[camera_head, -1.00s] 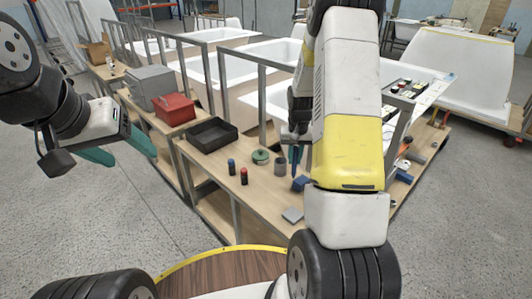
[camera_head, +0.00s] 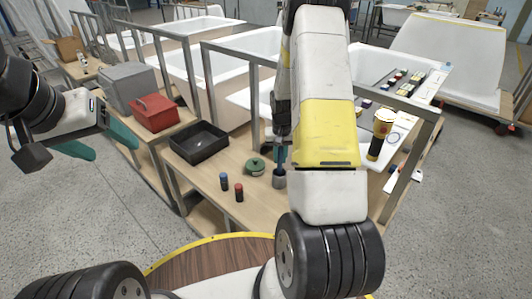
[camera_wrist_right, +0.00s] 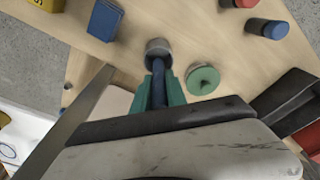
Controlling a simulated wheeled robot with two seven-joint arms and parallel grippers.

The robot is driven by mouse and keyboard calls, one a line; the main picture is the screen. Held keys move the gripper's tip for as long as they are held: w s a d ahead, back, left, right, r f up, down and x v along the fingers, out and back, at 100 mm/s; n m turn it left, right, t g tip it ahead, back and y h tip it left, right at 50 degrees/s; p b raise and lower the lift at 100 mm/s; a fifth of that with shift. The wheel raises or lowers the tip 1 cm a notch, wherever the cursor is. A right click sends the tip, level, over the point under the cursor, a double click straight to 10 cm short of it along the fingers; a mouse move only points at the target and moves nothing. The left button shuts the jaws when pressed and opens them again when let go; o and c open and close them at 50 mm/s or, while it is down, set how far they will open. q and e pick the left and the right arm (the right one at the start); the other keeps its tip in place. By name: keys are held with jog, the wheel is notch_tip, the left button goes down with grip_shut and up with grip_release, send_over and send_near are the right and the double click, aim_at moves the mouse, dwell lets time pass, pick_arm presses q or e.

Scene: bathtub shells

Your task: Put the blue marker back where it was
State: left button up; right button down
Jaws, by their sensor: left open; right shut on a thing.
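My right gripper (camera_wrist_right: 158,92) is shut on the blue marker (camera_wrist_right: 158,84), which lies between its teal fingers in the right wrist view. The marker's far end is at the mouth of a grey cup (camera_wrist_right: 158,47); I cannot tell how far inside it is. In the head view the right gripper (camera_head: 280,152) is directly above the grey cup (camera_head: 279,180), and my right arm hides the table behind it. My left gripper (camera_head: 100,143) is open and empty at the left, away from the cup, over the floor.
A green roll (camera_head: 255,166) is close beside the cup. A blue can (camera_head: 224,182) and a red can (camera_head: 239,193) stand to the left. A black tray (camera_head: 183,151) and red toolbox (camera_head: 153,113) lie further left. A blue block (camera_wrist_right: 104,20) shows in the wrist view.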

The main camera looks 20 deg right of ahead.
jog(key=shift+f, duration=2.15)
jog(key=c, duration=1.3)
grip_release()
jog(key=shift+f, duration=0.1)
jog(key=shift+c, duration=0.2)
jog(key=r, duration=0.4)
jog(key=s+r, duration=0.1)
jog(key=r, duration=0.6)
jog(key=shift+s+a+r, duration=0.15)
jog(key=shift+a+r, duration=0.05)
jog(key=shift+r, duration=0.15)
notch_tip(320, 180, up, 20)
jog(key=f+n+t+y, duration=0.1)
jog(key=n+t, duration=0.1)
jog(key=t, duration=0.1)
send_over(281, 148)
jog(key=s+a, duration=0.8)
jog(key=s, duration=0.2)
jog(key=s+a+r+t, duration=0.1)
jog(key=s+a+r, duration=0.2)
jog(key=s, duration=0.4)
jog(key=s+a+r+n+y, duration=0.1)
jog(key=s+a+r, duration=0.2)
jog(key=s, duration=0.5)
jog(key=shift+r+n+t+y, duration=0.3)
jog(key=shift+r+t, duration=0.1)
jog(key=shift+r, duration=0.4)
